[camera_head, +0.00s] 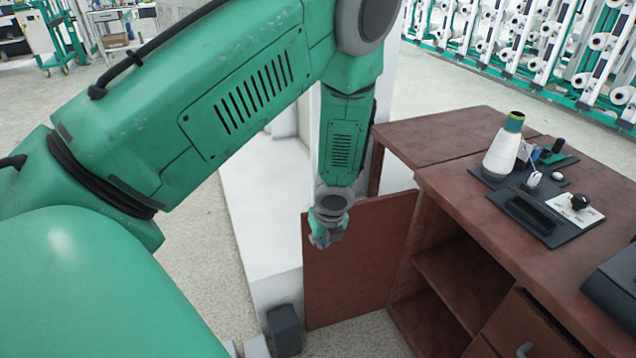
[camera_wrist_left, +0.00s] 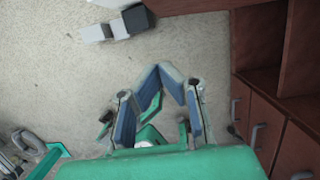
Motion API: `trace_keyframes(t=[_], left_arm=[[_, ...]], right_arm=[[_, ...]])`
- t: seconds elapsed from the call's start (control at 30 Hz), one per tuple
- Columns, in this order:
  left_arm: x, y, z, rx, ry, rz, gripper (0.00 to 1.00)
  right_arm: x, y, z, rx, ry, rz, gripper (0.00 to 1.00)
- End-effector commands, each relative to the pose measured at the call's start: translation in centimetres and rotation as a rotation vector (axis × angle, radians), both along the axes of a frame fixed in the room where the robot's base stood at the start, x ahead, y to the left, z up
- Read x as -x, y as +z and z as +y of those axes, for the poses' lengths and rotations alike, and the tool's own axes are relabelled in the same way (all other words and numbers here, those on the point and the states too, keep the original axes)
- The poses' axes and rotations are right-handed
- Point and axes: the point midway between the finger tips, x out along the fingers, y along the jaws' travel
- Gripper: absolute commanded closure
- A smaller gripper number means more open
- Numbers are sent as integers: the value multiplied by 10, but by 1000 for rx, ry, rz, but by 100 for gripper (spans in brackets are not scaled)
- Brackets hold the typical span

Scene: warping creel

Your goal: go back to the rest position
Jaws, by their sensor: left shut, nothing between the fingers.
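My left arm, green with dark joints, reaches across the head view from the left and bends downward. My left gripper (camera_head: 327,235) hangs at its end, in front of the desk's brown side panel. In the left wrist view, its blue-padded grey fingers (camera_wrist_left: 163,76) lean together at the tips, shut and empty, with bare floor beyond them. My right gripper is in neither view.
The brown desk (camera_head: 455,165) stands to the right, with open shelves and drawers (camera_wrist_left: 265,130). A white yarn cone (camera_head: 502,153) and dark trays (camera_head: 545,215) are on its top. A white creel rack (camera_head: 540,45) stands behind. A dark box (camera_head: 284,330) is on the floor.

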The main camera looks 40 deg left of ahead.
Motion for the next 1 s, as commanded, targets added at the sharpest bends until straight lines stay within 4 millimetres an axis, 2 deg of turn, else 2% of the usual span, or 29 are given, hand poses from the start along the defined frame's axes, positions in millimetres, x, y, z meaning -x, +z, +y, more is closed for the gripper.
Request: trace_keyframes(t=[0.03,0.2,0.4,0.53,0.73,0.83,0.93,1.0], left_arm=[[-2,19,-3,1,-1,-8,100],[2,51,-8,7,1,-5,100],[6,73,-11,8,1,-5,100],[7,79,-14,5,0,-4,100],[7,80,-17,2,1,-3,100],[16,71,-25,30,50,-1,100],[43,46,-45,115,218,3,100],[72,23,-68,199,429,6,100]], right_arm=[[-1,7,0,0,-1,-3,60],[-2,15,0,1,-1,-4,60],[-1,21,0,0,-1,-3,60],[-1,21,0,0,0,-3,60],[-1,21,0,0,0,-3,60],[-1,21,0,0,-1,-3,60],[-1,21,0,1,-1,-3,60],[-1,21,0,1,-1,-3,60]])
